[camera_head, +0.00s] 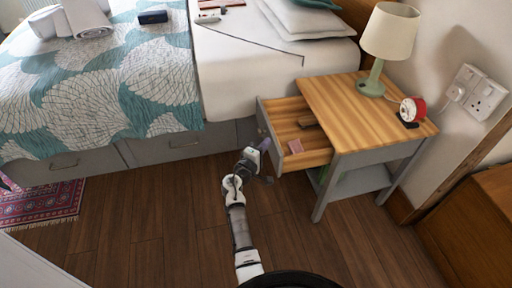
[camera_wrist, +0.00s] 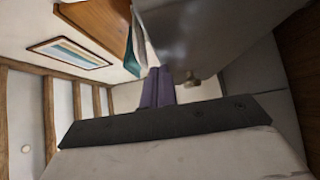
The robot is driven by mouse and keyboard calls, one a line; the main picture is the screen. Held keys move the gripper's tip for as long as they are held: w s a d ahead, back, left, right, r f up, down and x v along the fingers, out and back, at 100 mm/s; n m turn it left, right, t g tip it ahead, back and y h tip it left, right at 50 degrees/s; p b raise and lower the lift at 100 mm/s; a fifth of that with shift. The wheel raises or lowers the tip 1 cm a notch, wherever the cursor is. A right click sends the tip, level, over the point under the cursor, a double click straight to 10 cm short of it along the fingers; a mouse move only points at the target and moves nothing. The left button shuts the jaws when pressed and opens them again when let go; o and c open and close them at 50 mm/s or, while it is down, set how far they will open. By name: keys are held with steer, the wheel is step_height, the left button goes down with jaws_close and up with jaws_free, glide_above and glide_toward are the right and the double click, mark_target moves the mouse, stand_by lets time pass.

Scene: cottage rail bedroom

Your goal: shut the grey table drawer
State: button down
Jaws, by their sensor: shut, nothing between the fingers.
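The grey table drawer (camera_head: 261,112) is pulled out of the bedside table (camera_head: 345,100), with its wooden inside showing. A pink item (camera_head: 296,146) and a brown item (camera_head: 307,122) lie in it. My gripper (camera_head: 263,143) is at the outer face of the drawer front, left of it in the head view. In the wrist view, the purple fingers (camera_wrist: 158,88) are together and empty, close to the grey drawer front (camera_wrist: 225,35) and beside its round knob (camera_wrist: 192,82). I cannot tell whether they touch the drawer front.
The bed (camera_head: 100,90), with grey under-bed drawers (camera_head: 185,147), stands left of the table. A lamp (camera_head: 388,40) and a red clock (camera_head: 412,109) stand on the tabletop. A wall with sockets (camera_head: 480,92) is at the right.

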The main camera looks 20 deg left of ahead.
steer(key=shift+w+d, duration=0.15)
steer(key=shift+d, duration=0.05)
steer(key=shift+d, duration=0.1)
steer(key=w+d+b, duration=0.3)
steer(key=w+d, duration=0.7)
steer(key=d, duration=0.4)
steer(key=shift+d, duration=0.3)
